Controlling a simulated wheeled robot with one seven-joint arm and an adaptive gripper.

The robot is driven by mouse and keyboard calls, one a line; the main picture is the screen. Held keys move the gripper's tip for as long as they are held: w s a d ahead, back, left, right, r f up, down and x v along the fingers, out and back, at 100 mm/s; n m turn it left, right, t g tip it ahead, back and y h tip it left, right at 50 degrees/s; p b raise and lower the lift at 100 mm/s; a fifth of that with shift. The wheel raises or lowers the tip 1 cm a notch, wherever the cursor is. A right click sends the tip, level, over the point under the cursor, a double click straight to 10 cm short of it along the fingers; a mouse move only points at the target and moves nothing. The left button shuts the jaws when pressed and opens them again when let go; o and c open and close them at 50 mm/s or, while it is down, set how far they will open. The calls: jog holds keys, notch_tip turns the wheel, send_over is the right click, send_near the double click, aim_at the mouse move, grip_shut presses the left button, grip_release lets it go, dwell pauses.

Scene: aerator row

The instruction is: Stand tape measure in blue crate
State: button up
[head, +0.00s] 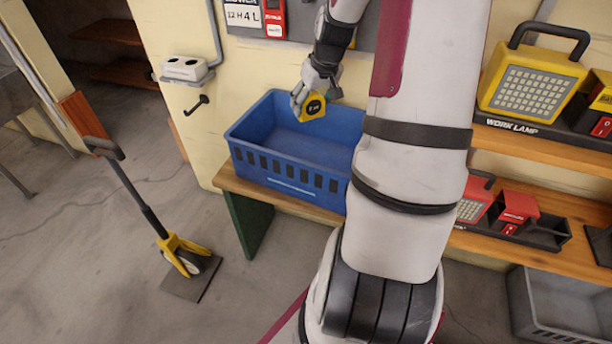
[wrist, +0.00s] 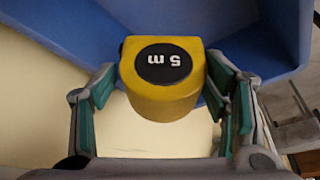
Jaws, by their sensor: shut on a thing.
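The yellow tape measure (head: 313,108) has a black round face; in the wrist view its label reads "5 m" (wrist: 165,95). My gripper (head: 311,96) is shut on it, with the green-padded fingers at either side of it in the wrist view (wrist: 165,100). The blue crate (head: 285,178) stands on a wooden bench, open at the top. My gripper and the tape measure are over the crate's back part. I cannot tell whether the tape measure touches the crate. Blue crate walls (wrist: 275,45) show behind it in the wrist view. My arm hides the crate's right end.
The wooden shelf (head: 560,145) at right holds a yellow work lamp (head: 530,85); red items (head: 515,208) sit below. A grey crate (head: 560,305) is at lower right. A yellow and black long-handled tool (head: 180,250) stands on the floor left. The crate interior looks empty where visible.

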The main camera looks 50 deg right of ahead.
jog(key=s+d+f+m+b, duration=0.1)
jog(key=s+d+f+b, duration=0.6)
jog(key=f, duration=0.1)
jog(key=shift+h, duration=0.3)
notch_tip(320, 180, down, 10)
jog(key=b, duration=0.4)
jog(key=shift+a+r, duration=0.1)
jog(key=shift+r, duration=0.2)
jog(key=o, duration=1.4)
